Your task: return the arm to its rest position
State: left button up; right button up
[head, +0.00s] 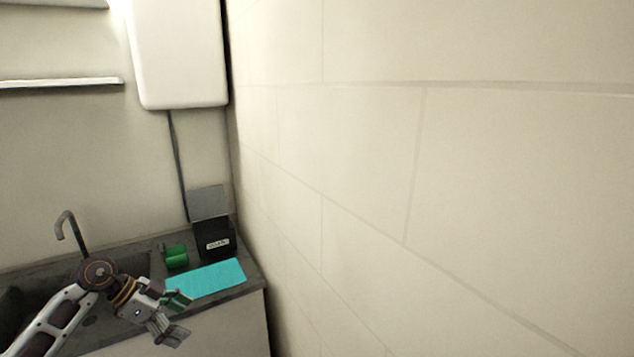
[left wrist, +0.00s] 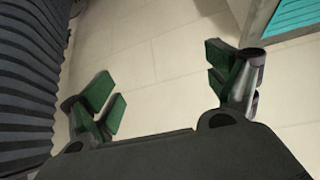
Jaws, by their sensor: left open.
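My left arm comes in from the lower left in the head view. My left gripper (head: 179,317) is at the front edge of the counter, in front of the cyan mat. In the left wrist view its green-padded fingers (left wrist: 165,87) are spread wide apart with nothing between them. Pale floor tiles show behind the fingers there. My right gripper is in neither view.
The counter holds a cyan mat (head: 215,277), a green object (head: 176,256) and a black box with a raised grey lid (head: 214,240). A faucet (head: 68,229) stands at the left. A wall (head: 430,180) closes off the right side.

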pick_arm(q)
jog(key=w+d+f+n+t+h, duration=0.2)
jog(key=w+f+t, duration=0.15)
jog(key=f, duration=0.55)
jog(key=w+d+f+n+t+h, duration=0.1)
jog(key=w+d+f+t+h, duration=0.15)
jog(key=f+t, duration=0.4)
jog(key=s+a+f+n+y, duration=0.2)
jog(key=s+f+y, duration=0.1)
jog(key=f, duration=0.6)
jog(key=s+a+f+n+y, duration=0.2)
jog(key=s+f+n+y, duration=0.1)
jog(key=f, duration=0.6)
jog(key=s+a+f+n+y, duration=0.15)
jog(key=s+f, duration=0.25)
jog(key=f, duration=0.5)
jog(key=s+d+f+n+g+y, duration=0.2)
jog(key=s+f+g+y, duration=0.25)
jog(key=s+f, duration=1.35)
jog(key=s+d+f+g, duration=0.2)
jog(key=s, duration=0.6)
jog(key=s+d+f+g, duration=0.2)
jog(key=s, duration=0.7)
jog(key=s+d+f+g, duration=0.2)
jog(key=s+f+g, duration=0.1)
jog(key=s, duration=0.5)
jog(key=shift+s+d, duration=0.2)
jog(key=shift+d, duration=0.1)
jog(key=shift+m, duration=0.25)
